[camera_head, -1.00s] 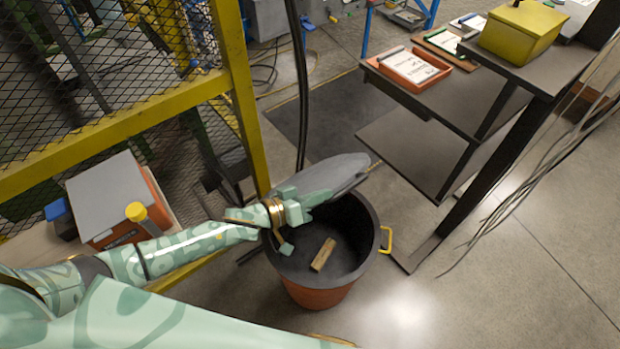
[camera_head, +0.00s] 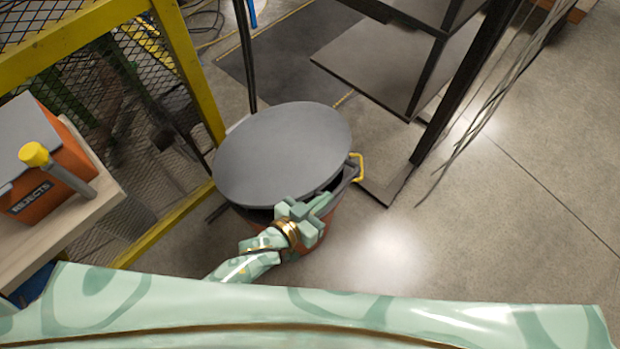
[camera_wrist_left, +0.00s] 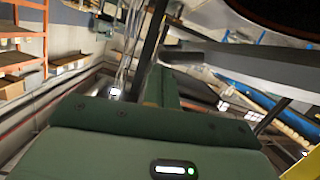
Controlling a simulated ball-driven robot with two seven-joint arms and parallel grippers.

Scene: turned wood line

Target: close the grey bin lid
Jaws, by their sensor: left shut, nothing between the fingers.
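The grey bin lid (camera_head: 280,150) is a round flat disc that lies over most of the bin's mouth. A dark gap shows between its near edge and the bin's rim, so it sits somewhat raised there. The orange bin (camera_head: 328,222) has a dark rim and a yellow handle (camera_head: 357,167) on its right. My left gripper (camera_head: 320,205) is shut and empty at the lid's near edge, in front of the bin. Whether it touches the lid I cannot tell. The inside of the bin is hidden. My right gripper is not in view.
A yellow-framed mesh fence (camera_head: 190,80) stands left of the bin. A dark shelf rack (camera_head: 400,70) stands behind and right. An orange rejects box (camera_head: 45,190) is on a bench at left. The floor to the right is clear.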

